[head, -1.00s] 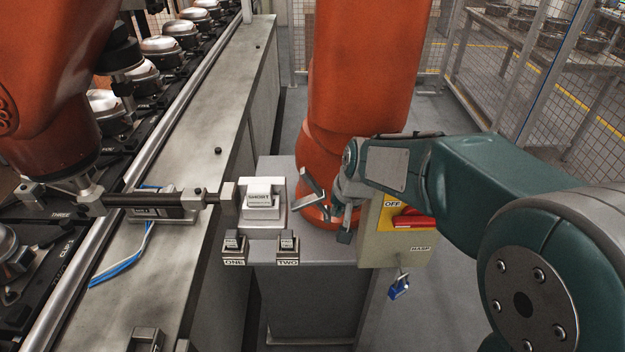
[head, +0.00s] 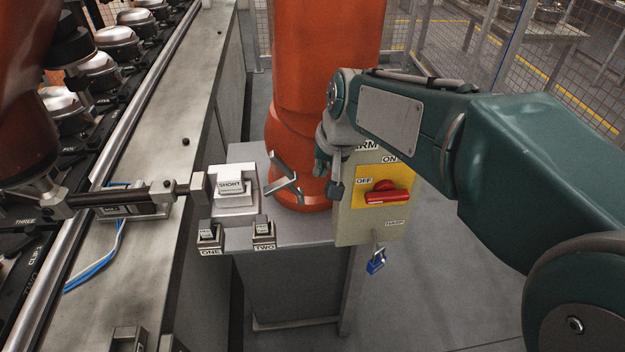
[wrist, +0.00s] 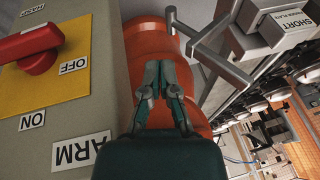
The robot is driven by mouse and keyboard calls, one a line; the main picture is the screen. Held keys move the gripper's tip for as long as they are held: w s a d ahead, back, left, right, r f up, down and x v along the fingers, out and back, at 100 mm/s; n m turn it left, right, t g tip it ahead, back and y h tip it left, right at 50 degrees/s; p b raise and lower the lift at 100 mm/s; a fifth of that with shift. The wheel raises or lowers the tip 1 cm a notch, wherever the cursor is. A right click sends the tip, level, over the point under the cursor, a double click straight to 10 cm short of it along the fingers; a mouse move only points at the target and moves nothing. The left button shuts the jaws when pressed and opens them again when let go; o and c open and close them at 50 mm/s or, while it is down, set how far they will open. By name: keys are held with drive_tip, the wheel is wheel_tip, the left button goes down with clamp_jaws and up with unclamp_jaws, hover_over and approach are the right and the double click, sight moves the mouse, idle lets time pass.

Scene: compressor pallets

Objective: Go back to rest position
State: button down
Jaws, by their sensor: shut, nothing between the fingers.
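My gripper (wrist: 162,75) is shut and empty in the wrist view, its two green fingers close together in front of the orange robot column. In the head view my gripper (head: 328,185) hangs at the end of my green arm, between the bent metal handle and the grey-green switch box (head: 372,228). The box carries a red rotary switch (head: 387,194) on a yellow plate, with OFF and ON labels. The red switch also shows in the wrist view (wrist: 40,50), at the left. The part of the box behind my wrist is hidden.
A block labelled SHORT (head: 231,185) stands on the grey pedestal, with clips marked ONE (head: 209,236) and TWO (head: 263,234) at its front edge. A blue padlock (head: 376,262) hangs below the box. The conveyor is at left; floor is open at right.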

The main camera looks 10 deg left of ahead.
drive_tip(key=shift+v, duration=1)
